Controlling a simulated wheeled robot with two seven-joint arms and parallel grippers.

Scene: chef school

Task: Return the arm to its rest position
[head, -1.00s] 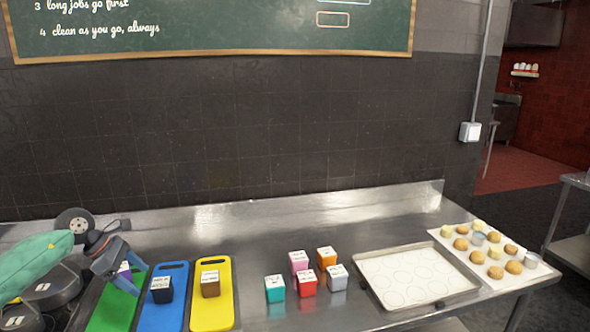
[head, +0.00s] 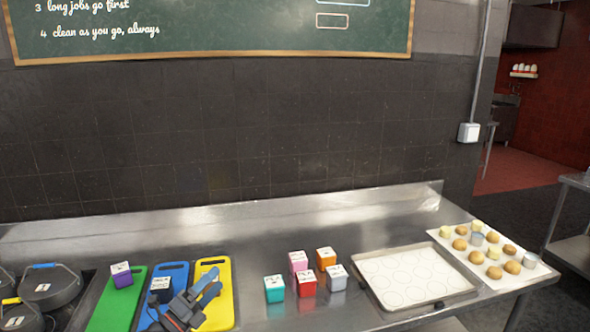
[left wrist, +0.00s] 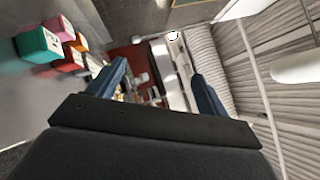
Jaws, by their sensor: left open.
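My left gripper (head: 200,298) is open and empty in the head view. It is over the front of the blue board (head: 172,272) and the yellow board (head: 221,318), and hides part of both. A purple block (head: 121,275) rests on the green board (head: 109,312). A black block (head: 161,285) shows on the blue board, partly behind my gripper. In the left wrist view, the two fingers (left wrist: 160,90) are spread with nothing between them. My right gripper is not in view.
Teal (head: 274,289), red (head: 307,284), pink (head: 298,262), orange (head: 326,258) and grey (head: 336,277) blocks stand mid-counter. A baking tray (head: 462,292) and a sheet with dough balls (head: 545,271) lie to the right. Black pots (head: 50,288) stand at the left.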

